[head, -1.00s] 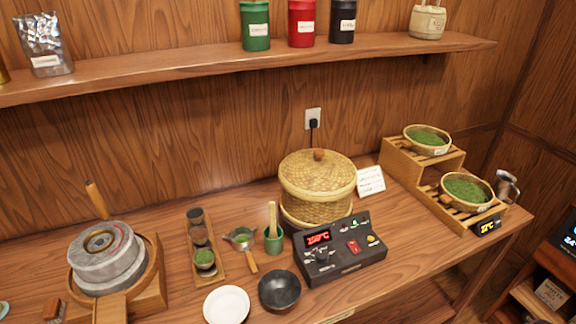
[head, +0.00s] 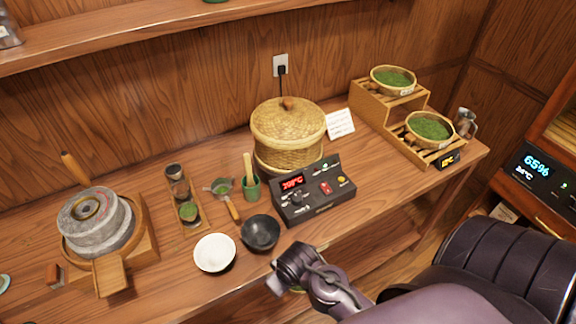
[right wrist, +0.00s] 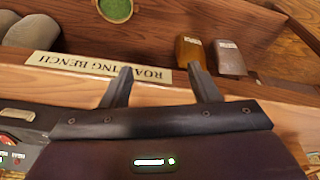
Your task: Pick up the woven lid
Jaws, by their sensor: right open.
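The woven lid (head: 289,119) is a round tan wicker cover with a brown knob (head: 288,103) on top. It sits on the woven steamer basket (head: 290,158), behind the dark control box (head: 312,189). My right gripper (head: 284,271) is low in front of the table edge, well apart from the lid. In the right wrist view its two fingers (right wrist: 158,78) are spread and empty, near a "ROASTING BENCH" label (right wrist: 98,66). The lid is not in the right wrist view. My left gripper is not in view.
A dark bowl (head: 260,233) and a white bowl (head: 215,253) stand left of the control box. A green cup (head: 251,187) with a wooden tool is left of the basket. A white card (head: 340,124) stands right of the lid. A stone mill (head: 93,222) is far left.

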